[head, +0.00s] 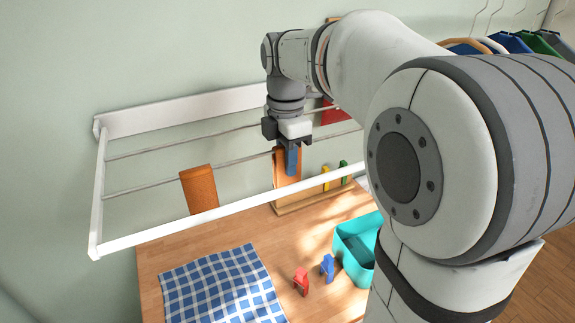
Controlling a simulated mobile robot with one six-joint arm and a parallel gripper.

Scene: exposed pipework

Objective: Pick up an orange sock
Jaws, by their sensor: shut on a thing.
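My gripper (290,144) is over the white wall-mounted drying rack (148,233), pointing down. It is shut on a blue clothes peg (292,161), which shows just below the fingers. An orange cloth, likely a sock (283,178), hangs on the rack right behind the peg; I cannot tell whether the peg still grips it. A second orange cloth (198,190) hangs from a rod further left, apart from the gripper. The fingertips are partly hidden by the gripper's body.
A wooden table below holds a blue checked cloth (219,285), a red peg (301,281), a blue peg (327,267) and a teal basket (350,254). A yellow peg (326,178) and a green peg (344,172) stand on a wooden strip. My arm hides the right side.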

